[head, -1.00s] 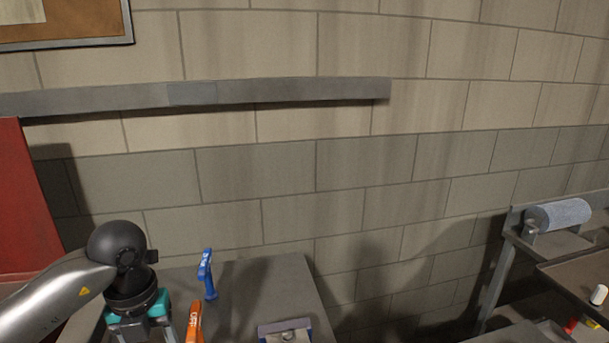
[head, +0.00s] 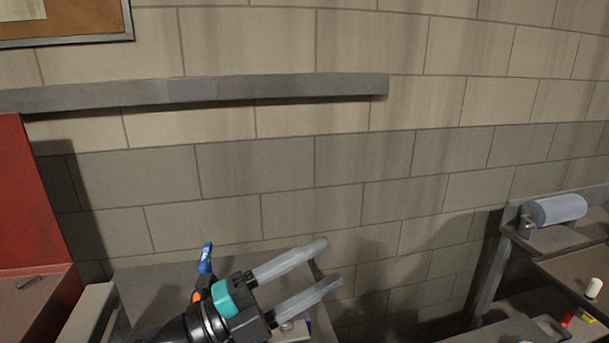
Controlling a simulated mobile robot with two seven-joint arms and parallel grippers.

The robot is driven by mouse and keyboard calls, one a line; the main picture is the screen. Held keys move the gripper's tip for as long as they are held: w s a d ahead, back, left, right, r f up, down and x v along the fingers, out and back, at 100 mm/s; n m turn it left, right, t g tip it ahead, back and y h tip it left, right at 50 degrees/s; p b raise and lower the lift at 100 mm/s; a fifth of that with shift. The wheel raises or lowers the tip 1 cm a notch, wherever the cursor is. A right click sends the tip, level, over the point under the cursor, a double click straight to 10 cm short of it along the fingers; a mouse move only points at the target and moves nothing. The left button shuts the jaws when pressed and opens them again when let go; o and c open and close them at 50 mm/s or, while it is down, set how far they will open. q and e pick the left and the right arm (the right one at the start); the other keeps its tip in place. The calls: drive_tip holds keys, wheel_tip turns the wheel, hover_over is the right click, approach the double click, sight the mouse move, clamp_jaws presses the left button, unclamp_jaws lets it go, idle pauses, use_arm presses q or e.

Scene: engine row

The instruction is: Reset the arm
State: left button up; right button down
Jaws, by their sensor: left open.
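My left gripper (head: 318,263) is in the lower middle of the head view, above the grey bench top (head: 160,283). Its two grey fingers are spread apart, point to the upper right and have nothing between them. A teal band circles its base. The left arm comes up from the bottom edge. My right gripper does not show.
A blue-handled tool (head: 206,260) stands on the bench, partly behind my left gripper. An orange thing beside it is mostly hidden. A red cabinet (head: 30,200) is at the left. A shelf with a blue roll (head: 556,210) is at the right. A block wall stands behind.

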use_arm(q)
drive_tip(key=w+a+n+t+y, duration=0.5)
drive_tip(key=a+n+t+y, duration=0.55)
drive_tip(key=n, duration=0.55)
drive_tip(key=s+a+f+n+g+y, duration=0.2)
drive_tip(key=a+f+n+y, duration=0.25)
drive_tip(key=f, duration=0.25)
drive_tip(key=s+a+f+n+g+y, duration=0.1)
drive_tip(key=a+f+n+g+y, duration=0.3)
drive_tip(key=f, duration=0.4)
drive_tip(key=s+d+f+n+g, duration=0.1)
drive_tip(key=s+f+g, duration=0.4)
drive_tip(key=s+f, duration=0.4)
drive_tip(key=s+d+f+n+g, duration=0.1)
drive_tip(key=s+f+g, duration=0.45)
drive_tip(key=s, duration=0.55)
wheel_tip(320, 180, down, 24)
drive_tip(key=s+b, duration=0.1)
drive_tip(key=b, duration=0.2)
drive_tip(key=s+a+f+g+b, duration=0.2)
drive_tip(key=s+a+f+b, duration=0.1)
drive_tip(key=s+f, duration=1.2)
wheel_tip(320, 180, down, 3)
drive_tip(key=shift+s+f+b, duration=0.15)
drive_tip(key=shift+s+b, duration=0.05)
drive_tip(key=shift+b, duration=0.25)
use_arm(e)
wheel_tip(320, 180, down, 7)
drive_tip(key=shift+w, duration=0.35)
